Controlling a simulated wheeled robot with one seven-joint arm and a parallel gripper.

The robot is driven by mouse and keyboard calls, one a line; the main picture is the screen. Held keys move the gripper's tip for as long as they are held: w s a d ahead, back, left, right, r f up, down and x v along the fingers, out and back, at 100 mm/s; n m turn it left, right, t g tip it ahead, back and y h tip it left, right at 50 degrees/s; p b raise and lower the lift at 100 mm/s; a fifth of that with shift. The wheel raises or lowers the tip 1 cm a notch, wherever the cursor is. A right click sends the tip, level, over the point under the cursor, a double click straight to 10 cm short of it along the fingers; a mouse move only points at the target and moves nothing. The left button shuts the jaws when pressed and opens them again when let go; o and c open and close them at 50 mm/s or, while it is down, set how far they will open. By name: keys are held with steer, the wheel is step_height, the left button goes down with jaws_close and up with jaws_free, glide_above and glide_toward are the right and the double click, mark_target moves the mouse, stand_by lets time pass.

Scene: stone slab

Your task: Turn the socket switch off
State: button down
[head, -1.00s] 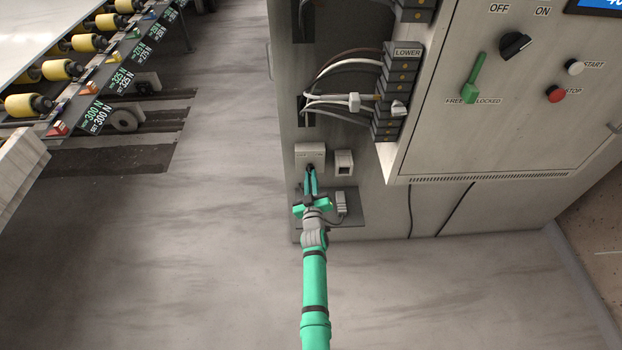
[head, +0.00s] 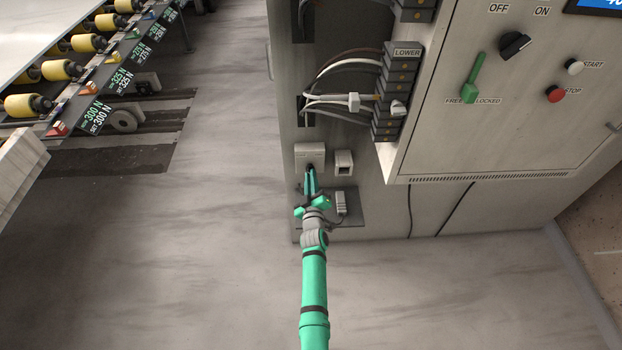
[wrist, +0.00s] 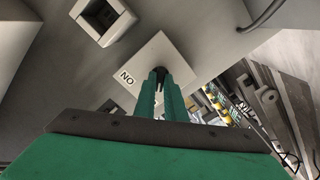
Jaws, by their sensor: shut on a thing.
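The socket switch is a pale square plate (head: 310,153) low on the cabinet's front face. In the wrist view the plate (wrist: 172,58) shows turned, with the lettering "ON" at its left corner. My gripper (head: 310,172) reaches it from the front, with its dark fingertips at the middle of the plate. In the wrist view the fingers (wrist: 160,76) are close together and shut on the switch's small lever, which they mostly hide. I cannot tell which way the lever points.
A second pale socket with a dark opening (head: 343,163) sits just right of the plate. A small grey block (head: 341,203) rests on a dark plate below. Cables and terminal blocks (head: 391,95) are above.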

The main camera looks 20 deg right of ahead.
steer(key=shift+w+r, duration=0.1)
steer(key=shift+r, duration=0.1)
steer(key=c, duration=1.8)
jaws_free()
steer(key=shift+f, duration=0.1)
steer(key=v, duration=1.1)
steer(key=shift+w, duration=0.1)
